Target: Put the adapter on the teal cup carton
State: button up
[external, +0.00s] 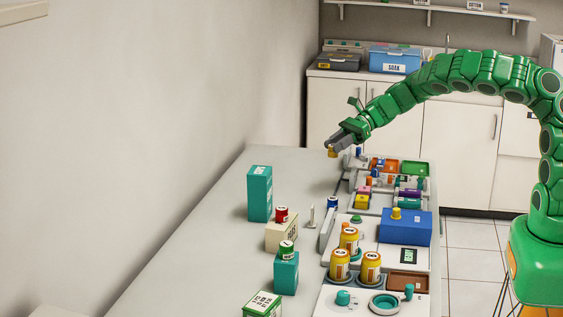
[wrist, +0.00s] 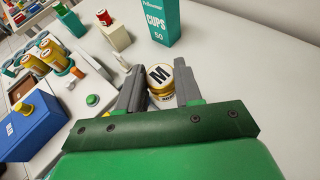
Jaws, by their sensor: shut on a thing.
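The teal cup carton (external: 259,193) stands upright on the left part of the table, and its CUPS 50 label shows in the wrist view (wrist: 165,24). My gripper (external: 335,147) is shut on a small gold cylinder with a white top marked M, which I take as the adapter (wrist: 160,80). The adapter also shows under the fingertips in the external view (external: 331,154). It is held above the table's far end, apart from the carton. The adapter's lower part is hidden in the wrist view.
A cream box (external: 281,235) with a red-topped item on it stands near the carton. A teal box (external: 286,276) bears a green item. Yellow jars (external: 349,239), a blue box (external: 404,227) and trays fill the right side. The table (external: 200,235) is clear left of the carton.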

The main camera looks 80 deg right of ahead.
jog(key=w+a+r+n+y, duration=0.1)
jog(key=w+a+r, duration=0.1)
jog(key=a+r, duration=0.6)
jog(key=w+a+r, duration=0.3)
jog(key=a+r, duration=0.3)
jog(key=a, duration=0.5)
send_over(263, 169)
jog(key=shift+g, duration=0.4)
jog(key=shift+s+f, duration=0.2)
jog(key=shift+f, duration=2.1)
jog(key=shift+s+f, duration=0.15)
jog(key=shift+f, duration=2.1)
jog(key=shift+w+f, duration=0.1)
jog(key=shift+w+f, duration=0.1)
jog(key=shift+f, duration=0.1)
jog(key=shift+w+f, duration=0.1)
jog(key=shift+f, duration=1.5)
jog(key=shift+f, duration=0.15)
